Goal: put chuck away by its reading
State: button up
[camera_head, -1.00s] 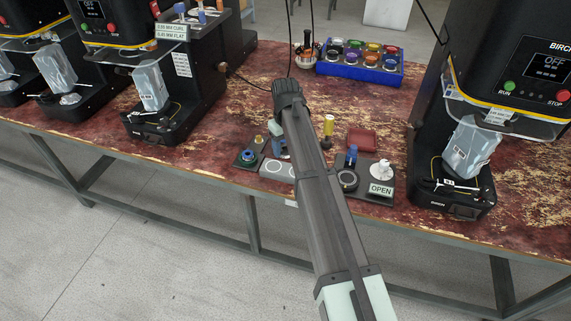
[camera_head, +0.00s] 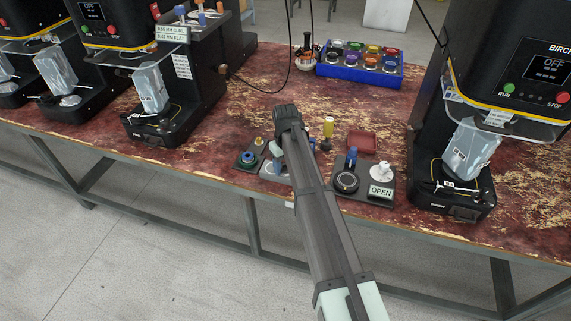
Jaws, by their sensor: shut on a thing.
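My gripper (camera_head: 275,148) is low over the front of the bench, its pale fingers partly hidden by my own arm. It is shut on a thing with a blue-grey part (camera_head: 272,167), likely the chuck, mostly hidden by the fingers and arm. This part is over or on a small grey plate (camera_head: 265,174); I cannot tell whether it touches. Left of it is a dark base with a blue-and-green round piece (camera_head: 247,157). Right of my arm is a dark base with a black ring (camera_head: 346,182), a blue knob, a white piece and an "OPEN" sign (camera_head: 381,191). No reading is legible here.
A blue rack (camera_head: 360,72) with several coloured round pieces stands at the back. A red tray (camera_head: 361,141) and a yellow-topped piece (camera_head: 328,127) are near my arm. Black machines stand at both sides; the right one (camera_head: 540,75) shows "OFF". A signed stand (camera_head: 171,33) is back left.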

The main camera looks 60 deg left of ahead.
jog(key=o, duration=1.3)
jog(key=shift+f, duration=0.1)
notch_tip(320, 180, up, 12)
jog(key=shift+r, duration=0.15)
